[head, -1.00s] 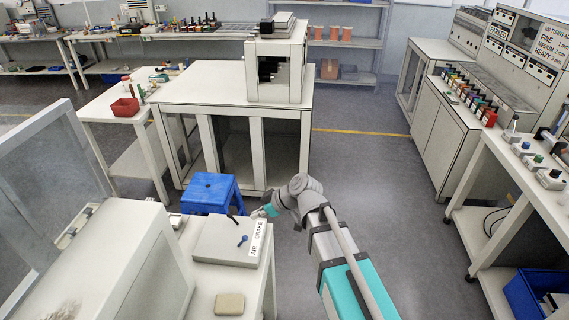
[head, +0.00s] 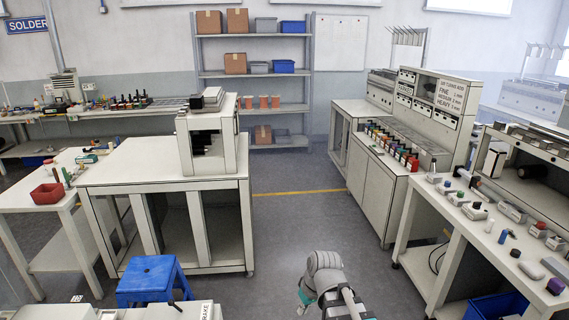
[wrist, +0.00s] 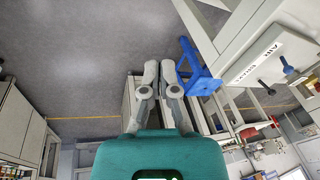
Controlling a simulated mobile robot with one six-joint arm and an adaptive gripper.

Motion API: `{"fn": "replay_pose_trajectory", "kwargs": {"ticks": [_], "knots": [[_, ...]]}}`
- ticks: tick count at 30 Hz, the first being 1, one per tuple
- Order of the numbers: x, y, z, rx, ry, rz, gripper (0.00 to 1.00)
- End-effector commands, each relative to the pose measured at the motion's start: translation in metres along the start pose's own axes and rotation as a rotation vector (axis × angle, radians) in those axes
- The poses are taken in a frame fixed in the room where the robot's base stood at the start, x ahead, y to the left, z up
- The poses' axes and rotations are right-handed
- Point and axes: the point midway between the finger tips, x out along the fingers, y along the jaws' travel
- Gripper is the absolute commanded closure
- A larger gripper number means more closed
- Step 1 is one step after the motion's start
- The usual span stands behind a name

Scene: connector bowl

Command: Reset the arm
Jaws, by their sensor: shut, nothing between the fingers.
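My gripper (wrist: 159,65) shows in the wrist view with its two grey fingers side by side, shut and empty. Its teal body fills the lower middle of that view. In the head view my arm (head: 323,268) is at the bottom, right of centre, bent over the open floor; the fingers are hard to make out there. The white air brake box (head: 178,311) is at the bottom edge, left of the arm and apart from it. It also shows at the right of the wrist view (wrist: 250,68).
A blue stool (head: 150,277) stands left of my arm, before a white workbench (head: 150,172). A white bench (head: 425,212) with small parts stands at right, with a blue bin (head: 490,308) below. Grey floor (head: 300,220) between them is clear.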

Motion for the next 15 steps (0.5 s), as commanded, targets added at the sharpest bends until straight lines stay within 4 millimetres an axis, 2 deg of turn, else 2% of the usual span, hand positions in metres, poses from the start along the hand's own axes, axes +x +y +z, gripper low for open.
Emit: {"fn": "replay_pose_trajectory", "kwargs": {"ticks": [1, 3, 6, 10, 15], "knots": [[-0.004, 0.016, 0.016, 0.076, -0.022, 0.034, 1.0], [-0.009, 0.037, 0.033, 0.18, -0.051, 0.083, 1.0], [-0.016, 0.06, 0.054, 0.307, -0.083, 0.144, 1.0], [-0.022, 0.079, 0.073, 0.419, -0.108, 0.199, 1.0], [-0.025, 0.088, 0.083, 0.475, -0.12, 0.227, 1.0]]}}
